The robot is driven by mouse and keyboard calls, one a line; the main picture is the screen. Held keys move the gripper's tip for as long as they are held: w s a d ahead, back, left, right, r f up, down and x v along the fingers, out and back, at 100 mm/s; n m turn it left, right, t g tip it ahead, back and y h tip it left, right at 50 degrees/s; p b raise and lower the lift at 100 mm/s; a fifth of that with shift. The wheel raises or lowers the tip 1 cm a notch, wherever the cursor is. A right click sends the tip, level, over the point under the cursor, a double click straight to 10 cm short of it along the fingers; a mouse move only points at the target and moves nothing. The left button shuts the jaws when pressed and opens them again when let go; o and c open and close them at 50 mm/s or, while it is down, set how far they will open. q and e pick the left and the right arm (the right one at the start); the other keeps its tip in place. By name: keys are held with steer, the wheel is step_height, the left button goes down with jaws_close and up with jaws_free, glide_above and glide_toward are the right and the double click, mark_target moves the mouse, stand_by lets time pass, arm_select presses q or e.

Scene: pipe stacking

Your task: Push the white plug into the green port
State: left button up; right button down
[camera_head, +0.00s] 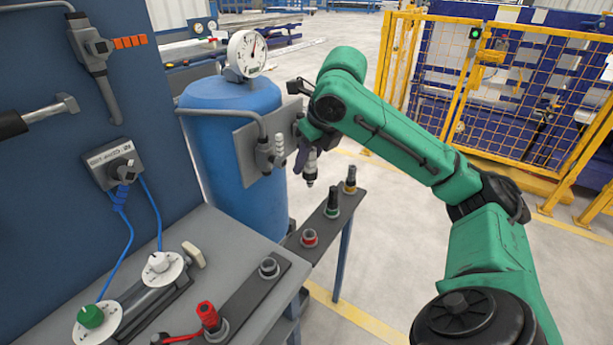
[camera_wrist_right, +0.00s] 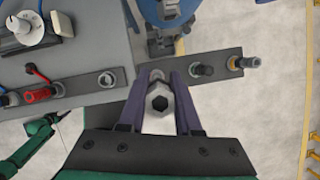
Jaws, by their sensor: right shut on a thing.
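My right gripper (camera_head: 305,158) is shut on the white plug (camera_head: 311,170), held upright with its dark tip down, in the air above the port strip. In the right wrist view the gripper (camera_wrist_right: 161,80) has its two fingers on either side of the plug (camera_wrist_right: 160,122). The green port (camera_head: 331,213) is a green ring on the dark strip below, with a dark piece standing in it. The plug is apart from it, above and slightly left in the head view. In the wrist view the plug partly covers a port.
The dark strip (camera_head: 318,222) also has an open red port (camera_head: 309,238) and a yellow port (camera_head: 350,188) with a dark piece in it. A red plug (camera_head: 208,316) and a grey socket (camera_head: 269,268) are on the near bench. A blue tank (camera_head: 225,100) with a gauge stands close left.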

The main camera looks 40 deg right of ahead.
steer(key=shift+r, duration=0.55)
step_height(320, 180, up, 8)
steer(key=p, duration=0.9)
steer(key=shift+f, duration=0.15)
